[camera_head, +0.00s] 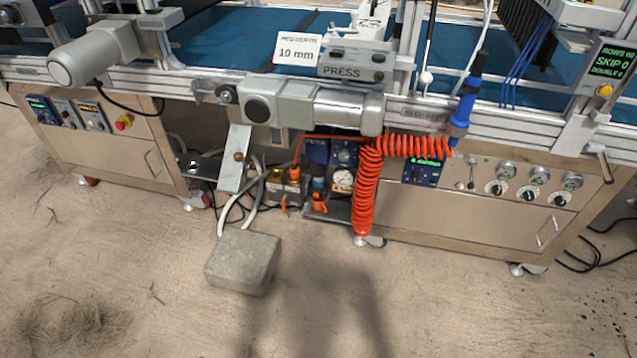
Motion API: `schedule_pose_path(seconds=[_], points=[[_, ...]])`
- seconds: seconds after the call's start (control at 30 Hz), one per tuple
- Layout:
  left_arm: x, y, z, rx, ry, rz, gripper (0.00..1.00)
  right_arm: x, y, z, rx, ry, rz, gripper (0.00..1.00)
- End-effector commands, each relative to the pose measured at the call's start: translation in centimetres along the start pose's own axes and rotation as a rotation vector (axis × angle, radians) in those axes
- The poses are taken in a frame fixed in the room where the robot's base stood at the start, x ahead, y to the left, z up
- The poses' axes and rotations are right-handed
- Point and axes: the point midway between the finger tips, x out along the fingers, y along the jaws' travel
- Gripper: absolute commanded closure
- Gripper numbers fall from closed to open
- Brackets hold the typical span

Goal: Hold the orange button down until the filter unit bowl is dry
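The filter unit (317,150) is a small dark blue block under the machine frame, beside a blue regulator with a knob (345,153) and a round white gauge (343,181). Its bowl (318,184) hangs below the block, small and dark; I cannot tell whether there is water in it. A small orange part (319,198) shows at the bowl's lower end and looks like the orange button; it is too small to tell whether it is pressed. Neither of my grippers is in view.
A coiled orange hose (366,190) hangs just right of the gauge. A grey motor (310,108) juts out above. A concrete block (242,262) stands on the ground in front, to the left. Yellow valves (276,184) sit left of the filter.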

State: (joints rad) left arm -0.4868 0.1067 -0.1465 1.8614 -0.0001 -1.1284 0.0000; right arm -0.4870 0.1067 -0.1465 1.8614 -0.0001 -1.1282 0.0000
Motion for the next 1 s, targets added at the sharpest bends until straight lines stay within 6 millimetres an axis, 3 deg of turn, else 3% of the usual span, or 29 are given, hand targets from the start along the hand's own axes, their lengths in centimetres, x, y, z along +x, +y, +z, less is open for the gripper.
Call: schedule_pose_path(seconds=[0.13, 0.43, 1.0], points=[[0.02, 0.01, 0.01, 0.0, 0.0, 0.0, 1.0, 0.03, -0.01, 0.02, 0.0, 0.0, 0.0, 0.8], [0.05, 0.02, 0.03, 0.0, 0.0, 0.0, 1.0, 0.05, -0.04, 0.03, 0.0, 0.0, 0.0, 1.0], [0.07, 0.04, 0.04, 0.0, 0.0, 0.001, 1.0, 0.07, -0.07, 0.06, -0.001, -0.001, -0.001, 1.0]])
